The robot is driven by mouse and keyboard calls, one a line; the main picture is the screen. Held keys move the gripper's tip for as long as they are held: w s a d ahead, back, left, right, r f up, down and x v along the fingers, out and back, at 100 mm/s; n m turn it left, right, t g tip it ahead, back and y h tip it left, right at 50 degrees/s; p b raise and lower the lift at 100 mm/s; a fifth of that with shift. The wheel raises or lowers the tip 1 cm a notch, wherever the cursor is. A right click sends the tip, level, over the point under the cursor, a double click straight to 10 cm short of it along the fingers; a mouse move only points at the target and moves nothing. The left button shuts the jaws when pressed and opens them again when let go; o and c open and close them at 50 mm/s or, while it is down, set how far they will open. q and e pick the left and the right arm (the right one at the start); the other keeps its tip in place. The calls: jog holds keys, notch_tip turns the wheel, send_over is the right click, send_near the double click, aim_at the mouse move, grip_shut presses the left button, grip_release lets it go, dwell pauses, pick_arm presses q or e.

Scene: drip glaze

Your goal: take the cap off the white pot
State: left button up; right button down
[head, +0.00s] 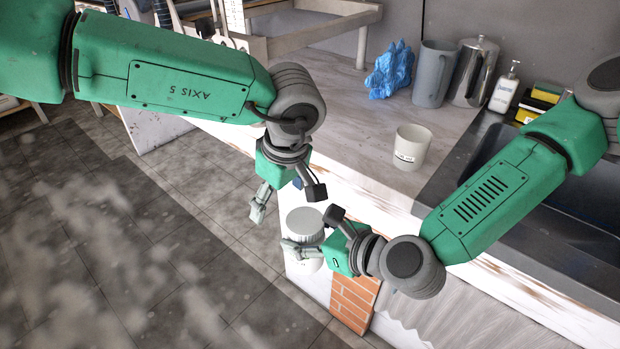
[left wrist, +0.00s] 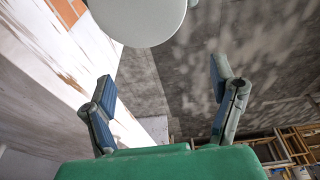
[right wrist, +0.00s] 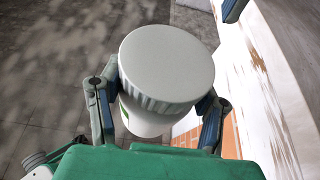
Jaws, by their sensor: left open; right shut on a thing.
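The white pot (head: 305,252) with its grey ribbed cap (head: 304,224) is held upright off the counter's front edge. My right gripper (head: 312,232) is shut on the pot, one finger on each side; the right wrist view shows the cap (right wrist: 168,62) above the fingers and the pot's white body (right wrist: 145,121) below it. My left gripper (head: 287,205) is open and empty, just above and to the left of the cap. In the left wrist view the cap's round top (left wrist: 138,15) lies beyond the open fingers, apart from them.
A white cup (head: 411,147) stands on the counter (head: 345,125). A blue crumpled thing (head: 390,70), a grey pitcher (head: 434,75), a metal jug (head: 474,72) and a pump bottle (head: 504,88) stand behind it. A dark sink lies at right. The floor at left is clear.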

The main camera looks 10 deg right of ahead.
aim_at(311, 220)
pick_arm(q)
jog(key=s+d+r, duration=0.1)
jog(key=r, duration=0.1)
jog(key=s+d+r+g, duration=0.1)
jog(key=d+r, duration=0.1)
jog(key=s+d+r+g+h, duration=0.1)
jog(key=r, duration=0.1)
jog(key=shift+s+d+r, duration=0.1)
jog(key=shift+s+d, duration=0.25)
jog(key=shift+d, duration=0.05)
jog(key=shift+s+d, duration=0.1)
notch_tip(311, 220, down, 8)
jog(key=shift+r, duration=0.1)
jog(key=c, duration=1.3)
jog(key=shift+r, duration=0.1)
jog(key=shift+s, duration=0.2)
jog(key=shift+r, duration=0.15)
